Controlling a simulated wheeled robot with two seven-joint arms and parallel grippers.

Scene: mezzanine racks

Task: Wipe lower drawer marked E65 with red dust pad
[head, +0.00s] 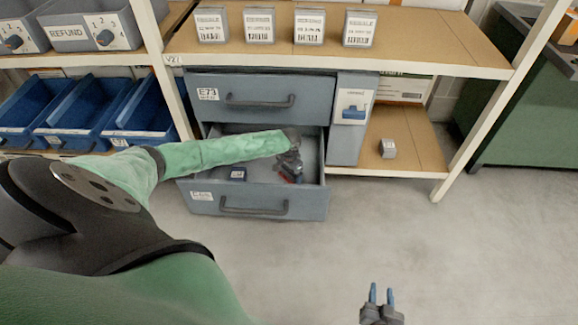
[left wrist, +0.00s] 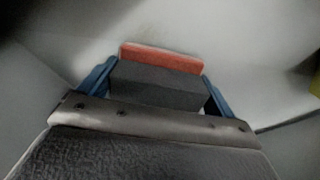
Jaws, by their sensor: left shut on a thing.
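The lower drawer (head: 318,193) of the grey cabinet is pulled open; the small label on its front is too blurred to read. My left arm reaches into it, and my left gripper (head: 290,176) is low inside the drawer. In the left wrist view the left gripper (left wrist: 160,85) is shut on the dust pad, a dark grey block with a red face (left wrist: 160,58). The red side points at the pale drawer floor; whether it touches cannot be told. My right gripper (head: 381,294) shows at the bottom of the head view, fingers apart, with nothing between them.
The upper drawer (head: 265,98), marked E73, is shut above my arm. A rack post (head: 172,85) stands left of the cabinet. Blue bins (head: 75,112) are further left. The floor at right is clear.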

